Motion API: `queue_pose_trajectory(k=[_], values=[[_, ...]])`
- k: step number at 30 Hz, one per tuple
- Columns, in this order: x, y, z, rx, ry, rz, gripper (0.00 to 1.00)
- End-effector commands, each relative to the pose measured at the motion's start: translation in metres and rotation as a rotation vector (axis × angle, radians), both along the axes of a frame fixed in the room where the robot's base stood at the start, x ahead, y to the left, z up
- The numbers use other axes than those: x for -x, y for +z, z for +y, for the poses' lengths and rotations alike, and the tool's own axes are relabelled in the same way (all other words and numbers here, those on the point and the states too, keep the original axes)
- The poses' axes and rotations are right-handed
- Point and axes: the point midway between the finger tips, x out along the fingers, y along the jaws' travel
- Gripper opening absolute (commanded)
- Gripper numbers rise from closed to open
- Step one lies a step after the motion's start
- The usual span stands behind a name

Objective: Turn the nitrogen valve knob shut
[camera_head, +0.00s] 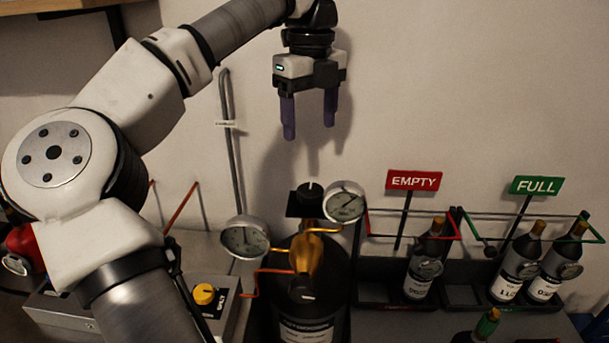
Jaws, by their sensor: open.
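A black knob (310,190) with a small white mark sits on top of the brass gauge fitting (308,255), above a large dark bottle (306,312). I take it for the nitrogen valve knob; no readable label confirms this. Two round dial gauges, left (245,237) and right (344,202), flank the fitting. My gripper (310,130) points down above the knob, its two purple fingers apart and empty. A clear gap shows between the fingertips and the knob. The dial readings and bottle label are too small to read.
A yellow knob (204,294) sits on a grey box at lower left. Racks with bottles stand right, under red EMPTY (414,181) and green FULL (537,186) signs. A grey pipe (233,150) runs up the wall. A green-topped bottle (487,323) stands at front right.

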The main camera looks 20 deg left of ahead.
Motion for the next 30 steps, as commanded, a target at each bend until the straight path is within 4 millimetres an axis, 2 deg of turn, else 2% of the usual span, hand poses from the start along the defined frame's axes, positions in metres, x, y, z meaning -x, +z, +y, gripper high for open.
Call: queue_pose_trajectory(k=[5,18,24,30], values=[[0.000,-0.020,0.000,0.001,-0.003,0.003,0.69],[0.001,-0.108,-0.001,0.004,-0.005,0.002,0.69],[0.001,-0.130,-0.001,0.002,-0.003,0.000,0.69],[0.000,-0.136,-0.001,0.002,-0.003,-0.001,0.69]])
